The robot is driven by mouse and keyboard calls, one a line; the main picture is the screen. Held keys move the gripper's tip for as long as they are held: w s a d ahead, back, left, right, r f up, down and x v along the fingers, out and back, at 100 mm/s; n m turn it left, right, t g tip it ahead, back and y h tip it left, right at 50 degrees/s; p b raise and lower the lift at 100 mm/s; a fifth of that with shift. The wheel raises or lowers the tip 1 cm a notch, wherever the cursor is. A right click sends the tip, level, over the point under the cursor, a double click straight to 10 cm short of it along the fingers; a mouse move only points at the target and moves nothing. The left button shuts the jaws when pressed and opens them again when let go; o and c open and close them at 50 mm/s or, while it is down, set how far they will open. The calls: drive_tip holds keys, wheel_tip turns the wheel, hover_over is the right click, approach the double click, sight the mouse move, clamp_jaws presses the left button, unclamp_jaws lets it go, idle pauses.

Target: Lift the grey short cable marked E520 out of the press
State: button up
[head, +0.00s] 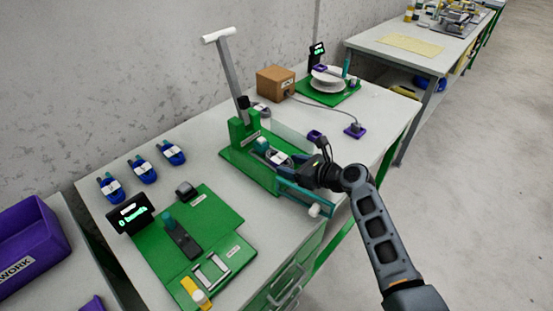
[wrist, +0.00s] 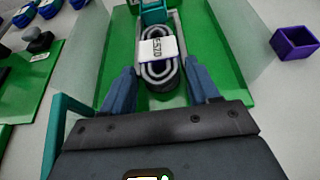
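The grey cable (wrist: 160,72) is a small oval coil with a white tag reading about E520, lying on the green bed of the press. It also shows in the head view (head: 278,158). The press (head: 239,157) is green, with its grey lever (head: 230,72) and white handle standing up. A teal block (wrist: 153,12) is at the coil's far end. My gripper (wrist: 161,82) is open, with one blue finger on each side of the coil's near end. Gaps show between fingers and coil. In the head view my gripper (head: 303,170) reaches in from the right.
Clear panels (wrist: 82,70) flank the press bed. A purple open box (wrist: 294,42) stands right of it. In the head view, several blue cables (head: 143,170) lie at left, a green fixture board (head: 215,215) in front, and a cardboard box (head: 275,82) behind.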

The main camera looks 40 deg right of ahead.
drive_tip(key=c, duration=0.8)
drive_tip(key=shift+o, duration=0.2)
